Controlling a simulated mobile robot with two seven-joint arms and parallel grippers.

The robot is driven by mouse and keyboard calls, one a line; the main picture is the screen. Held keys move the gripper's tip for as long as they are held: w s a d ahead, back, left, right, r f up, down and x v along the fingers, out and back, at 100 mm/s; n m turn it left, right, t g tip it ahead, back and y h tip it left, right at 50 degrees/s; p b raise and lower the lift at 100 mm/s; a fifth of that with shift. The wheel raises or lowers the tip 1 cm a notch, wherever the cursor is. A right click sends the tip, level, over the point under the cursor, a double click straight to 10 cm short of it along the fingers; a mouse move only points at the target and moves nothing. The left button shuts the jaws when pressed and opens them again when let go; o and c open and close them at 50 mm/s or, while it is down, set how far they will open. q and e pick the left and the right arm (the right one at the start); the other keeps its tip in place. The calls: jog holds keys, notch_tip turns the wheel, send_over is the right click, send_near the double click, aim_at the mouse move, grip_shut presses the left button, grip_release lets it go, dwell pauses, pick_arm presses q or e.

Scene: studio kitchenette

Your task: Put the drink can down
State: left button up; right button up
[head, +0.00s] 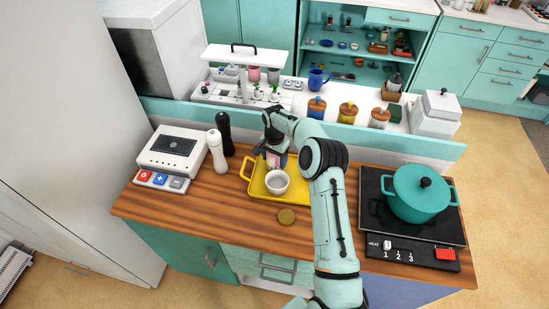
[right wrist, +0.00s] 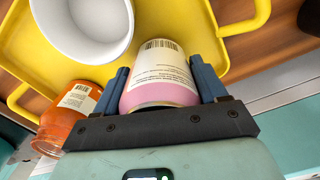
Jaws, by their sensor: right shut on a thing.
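The drink can (right wrist: 160,75), white and pink with a barcode label, is between the two blue fingers of my right gripper (right wrist: 165,88) in the right wrist view. The fingers are shut on its sides. In the head view my right gripper (head: 273,153) is over the back of the yellow tray (head: 256,189), and the can is mostly hidden by it. I cannot tell whether the can touches the tray. My left gripper is not in view.
A white cup (head: 277,182) stands on the tray, close to the can. An orange container (right wrist: 72,112) is beside my gripper in the right wrist view. Salt and pepper mills (head: 217,150) stand left of the tray. A teal pot (head: 420,192) is on the hob at right.

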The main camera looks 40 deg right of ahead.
jog(key=o, duration=1.3)
notch_tip(320, 180, up, 12)
jog(key=shift+r, duration=0.15)
jog(key=shift+a, duration=0.1)
